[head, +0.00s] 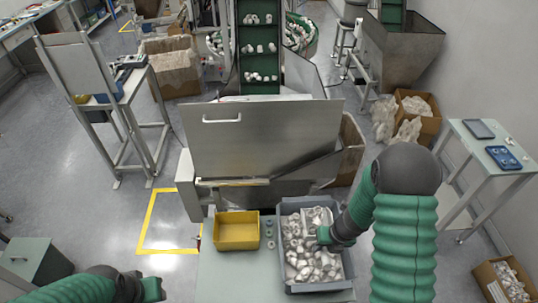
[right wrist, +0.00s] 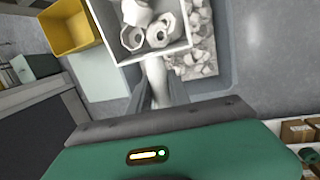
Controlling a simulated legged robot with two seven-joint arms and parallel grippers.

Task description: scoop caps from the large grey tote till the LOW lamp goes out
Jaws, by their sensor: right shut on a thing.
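The large grey tote (head: 284,207) stands on the front table, filled with white and grey caps (head: 302,262). My right gripper (head: 324,236) is over the tote and shut on the handle of a white scoop (head: 318,214). In the right wrist view, the scoop (right wrist: 180,50) is a square white tray holding several caps (right wrist: 158,30), with its handle between the fingers (right wrist: 160,93). My left gripper (head: 152,289) is low at the front left, away from the tote; its fingers are too unclear to judge. I cannot make out the LOW lamp.
A yellow bin (head: 237,231) stands left of the tote, with small rings (head: 269,232) between them. Behind the table is a steel hopper with an upright panel (head: 262,140) and a green conveyor (head: 259,45) carrying caps. A side table (head: 488,148) stands at the right.

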